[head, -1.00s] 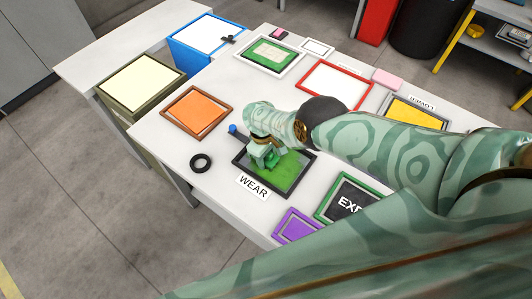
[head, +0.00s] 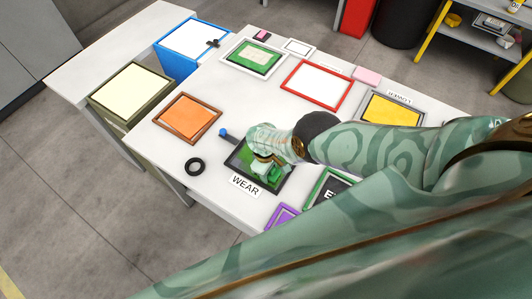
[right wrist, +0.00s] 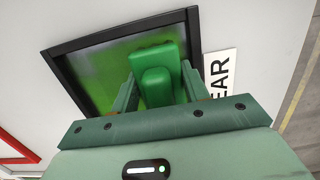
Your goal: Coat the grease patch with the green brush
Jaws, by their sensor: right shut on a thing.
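My right gripper (head: 266,166) is low over the black-framed tray (head: 232,165) beside the WEAR label (head: 244,185). It is shut on the green brush, whose rounded body (right wrist: 155,85) shows between the fingers in the right wrist view. The brush is over the tray's green patch (right wrist: 102,82), which has lighter and darker areas. I cannot tell whether the brush touches the patch. Much of the patch is hidden by the gripper and brush. My left gripper is not in view.
A black ring (head: 195,166) and an orange tray (head: 187,118) lie to the left. A blue-tipped object (head: 223,133) is close behind the tray. The white tabletop is bare between the ring and the tray.

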